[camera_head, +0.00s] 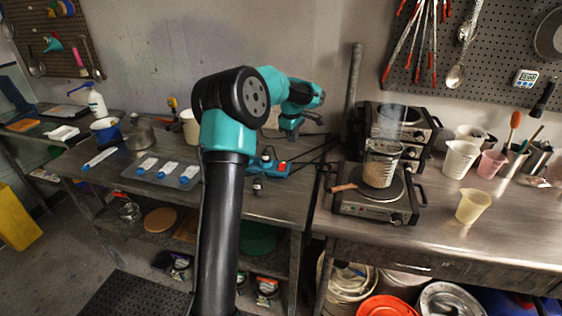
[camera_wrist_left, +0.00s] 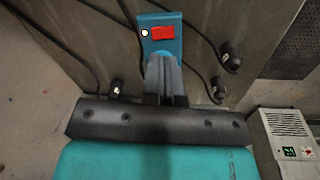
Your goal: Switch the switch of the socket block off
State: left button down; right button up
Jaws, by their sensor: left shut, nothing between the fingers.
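The socket block (camera_head: 283,168) is a small teal block with a red switch, lying on the left metal table. In the left wrist view the socket block (camera_wrist_left: 151,48) lies just beyond my fingertips, with its red switch (camera_wrist_left: 162,32) facing up and a white spot beside it. Which way the switch is tipped I cannot tell. My left gripper (camera_wrist_left: 162,62) is shut and empty, with its tips over the near end of the block in that view. Whether they touch it I cannot tell. In the head view my left gripper (camera_head: 293,133) hangs above the block. My right gripper is not in view.
Black cables and plugs (camera_wrist_left: 231,57) lie around the block. A hotplate (camera_head: 375,207) carrying a glass beaker (camera_head: 381,165) stands to the right. A grey tray (camera_head: 150,178) with blue-capped items lies to the left. A white device (camera_wrist_left: 286,130) with a green display is at lower right in the wrist view.

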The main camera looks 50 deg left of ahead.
aim_at(283, 165)
pick_arm(q)
jog(key=a+n, duration=0.1)
jog(key=s+a+n, duration=0.1)
jog(key=a, duration=0.1)
jog(key=a+n, duration=0.1)
jog(key=shift+s+a+r+n, duration=0.15)
jog(key=shift+r+n, duration=0.15)
jog(key=f, duration=0.4)
jog(key=w+f, duration=0.1)
jog(key=f, duration=0.4)
jog(key=a+f, duration=0.1)
jog(key=f, duration=0.4)
jog(key=shift+w, duration=0.2)
